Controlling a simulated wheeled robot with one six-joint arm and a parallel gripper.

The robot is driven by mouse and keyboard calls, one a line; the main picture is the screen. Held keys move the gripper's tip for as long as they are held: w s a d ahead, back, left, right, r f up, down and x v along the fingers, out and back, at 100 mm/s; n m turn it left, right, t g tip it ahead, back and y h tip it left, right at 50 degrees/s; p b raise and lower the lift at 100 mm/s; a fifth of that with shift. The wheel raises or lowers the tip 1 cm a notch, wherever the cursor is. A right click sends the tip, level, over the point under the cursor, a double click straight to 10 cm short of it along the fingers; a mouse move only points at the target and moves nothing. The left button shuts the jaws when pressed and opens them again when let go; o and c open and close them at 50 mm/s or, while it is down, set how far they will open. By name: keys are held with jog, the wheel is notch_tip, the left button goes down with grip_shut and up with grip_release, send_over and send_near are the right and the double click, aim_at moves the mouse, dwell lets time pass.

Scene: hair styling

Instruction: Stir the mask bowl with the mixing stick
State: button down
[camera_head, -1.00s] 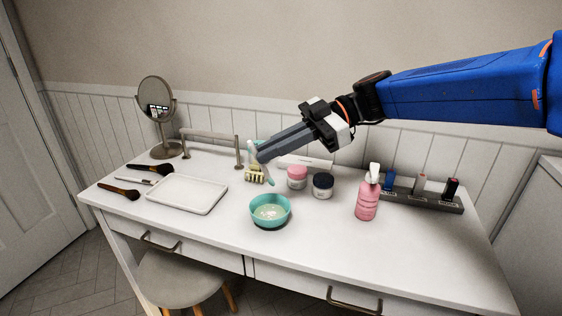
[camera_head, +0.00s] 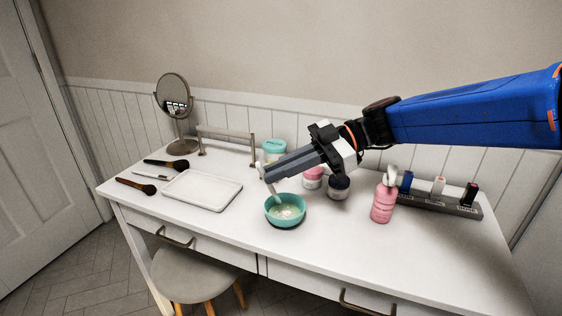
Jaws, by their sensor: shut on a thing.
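The teal mask bowl (camera_head: 273,216) stands near the middle of the white table, with a pale mixture inside. My gripper (camera_head: 268,177) is above and behind the bowl's back-left side, shut on the pale mixing stick (camera_head: 273,189). The stick points down and tilts slightly, its lower end at the bowl's back-left rim or just inside. I cannot tell whether it touches the mixture. The stick's upper part is partly hidden by the fingers.
A white tray (camera_head: 203,190), brushes (camera_head: 136,187) and a round mirror (camera_head: 173,97) are at the left. Behind the bowl are a pink jar (camera_head: 312,180), a dark jar (camera_head: 338,190) and a teal-lidded jar (camera_head: 274,147). A pink pump bottle (camera_head: 383,206) and grey rack (camera_head: 440,206) are at the right.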

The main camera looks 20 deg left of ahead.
jog(key=shift+w+d+f, duration=0.2)
jog(key=shift+w+f, duration=0.1)
jog(key=shift+f, duration=0.5)
jog(key=shift+w+d+f, duration=0.2)
jog(key=shift+w+f, duration=0.05)
jog(key=shift+f, duration=0.6)
jog(key=shift+w+d+f, duration=0.2)
jog(key=shift+w+f, duration=0.1)
jog(key=shift+f, duration=0.5)
jog(key=shift+a, duration=0.15)
